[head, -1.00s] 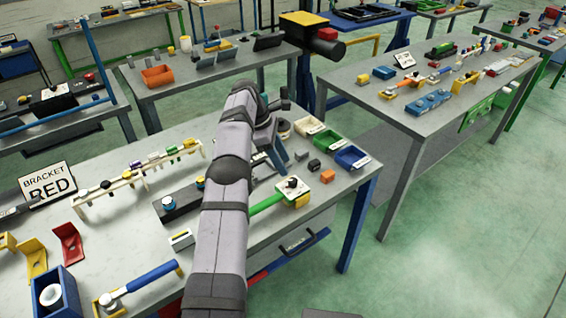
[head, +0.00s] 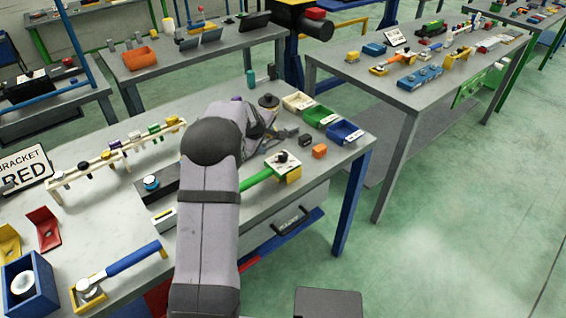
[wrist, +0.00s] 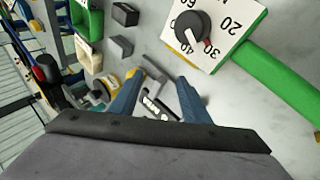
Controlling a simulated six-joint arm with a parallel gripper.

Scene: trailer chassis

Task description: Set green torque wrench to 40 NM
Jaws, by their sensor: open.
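The green torque wrench (head: 262,176) lies on the near workbench, its head on a yellow block (head: 295,174). Its white square dial plate (head: 280,157) carries a dark knob. In the wrist view the green handle (wrist: 278,83) runs to the right of the dial plate (wrist: 240,22). The dark knob (wrist: 190,27) has a red and white pointer that appears aimed near 30. The numbers 20, 30, 40 and 60 show, some partly covered or cut off. My gripper (wrist: 160,78) has its two blue fingers apart and empty, below and left of the dial.
Open white, green and blue bins (head: 322,115) stand at the bench's right back. Small dark and orange blocks (head: 319,151) lie near the dial. A blue-handled wrench (head: 132,258) lies at front left, and a rack of coloured tools (head: 118,152) stands behind.

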